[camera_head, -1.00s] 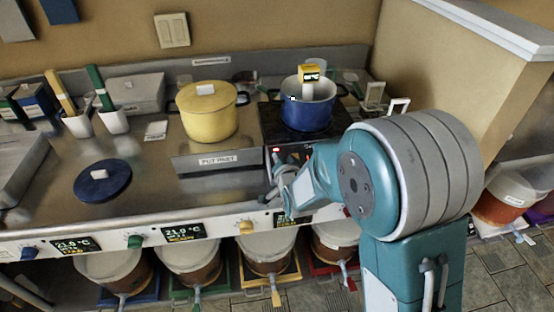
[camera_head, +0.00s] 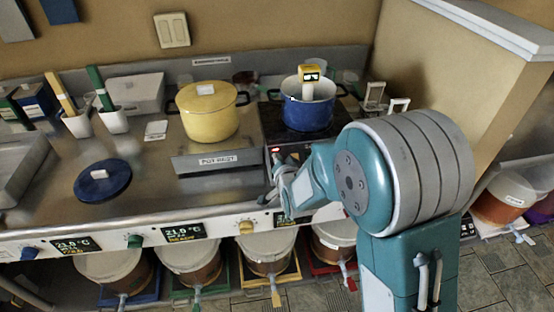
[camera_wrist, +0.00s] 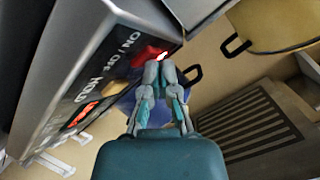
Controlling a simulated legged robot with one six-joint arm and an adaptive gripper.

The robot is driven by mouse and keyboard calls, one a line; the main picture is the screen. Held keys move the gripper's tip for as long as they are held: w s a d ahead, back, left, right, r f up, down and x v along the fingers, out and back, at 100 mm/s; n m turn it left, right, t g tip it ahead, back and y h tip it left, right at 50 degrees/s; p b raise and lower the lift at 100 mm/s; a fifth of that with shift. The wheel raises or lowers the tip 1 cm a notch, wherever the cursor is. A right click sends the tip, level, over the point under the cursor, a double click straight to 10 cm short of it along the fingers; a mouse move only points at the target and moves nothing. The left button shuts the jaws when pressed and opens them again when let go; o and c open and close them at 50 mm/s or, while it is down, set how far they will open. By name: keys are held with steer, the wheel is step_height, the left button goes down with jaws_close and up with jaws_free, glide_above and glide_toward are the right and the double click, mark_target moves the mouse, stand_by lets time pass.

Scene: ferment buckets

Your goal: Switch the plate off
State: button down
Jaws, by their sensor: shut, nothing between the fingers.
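The black hot plate (camera_head: 272,122) stands on the counter under a blue pot (camera_head: 308,114). A red light shows on its front in the head view. In the head view my gripper (camera_head: 275,168) is in front of the plate, and my arm hides part of the plate's front.
A blue lid (camera_head: 103,181) lies on the counter. A yellow-headed device (camera_head: 309,74) stands in the blue pot. Several buckets sit below the counter's front edge.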

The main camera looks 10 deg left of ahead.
stand_by(0.3)
steer(key=shift+s+d+r, duration=0.15)
steer(key=shift+s+r, duration=0.25)
steer(key=shift+r, duration=0.35)
steer(key=s+r, duration=0.2)
steer(key=r, duration=0.1)
steer(key=d+r, duration=0.1)
steer(key=r, duration=0.1)
steer(key=shift+s+r, duration=0.1)
steer(key=shift+s, duration=0.3)
stand_by(0.5)
